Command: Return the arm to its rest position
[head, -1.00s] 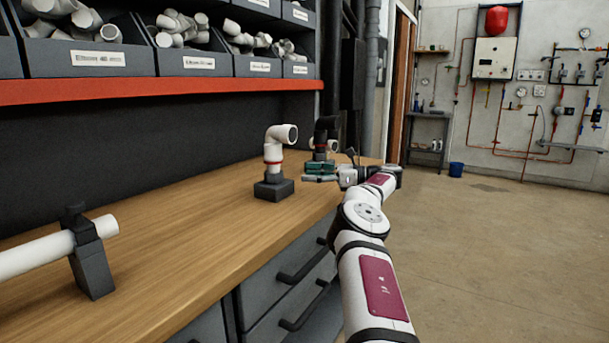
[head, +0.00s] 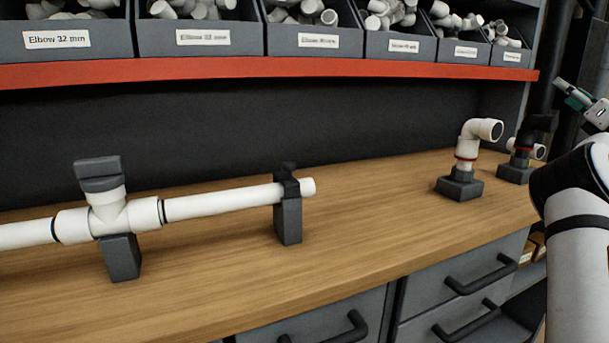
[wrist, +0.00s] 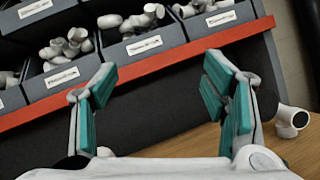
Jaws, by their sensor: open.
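My gripper shows in the wrist view (wrist: 165,95), its two green-padded fingers spread wide apart with nothing between them. In the head view part of my gripper (head: 580,100) shows at the right edge, raised above the bench's far end, beside my white arm. In the wrist view it faces the bin shelf and the dark back panel. The rest of my arm is cut off by the right edge of the head view.
A wooden bench (head: 370,245) carries a white pipe with a tee (head: 108,212) on grey stands. A white elbow assembly (head: 467,150) stands on a dark block at the right. Labelled bins of fittings (head: 200,38) sit above the red shelf edge (head: 250,70).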

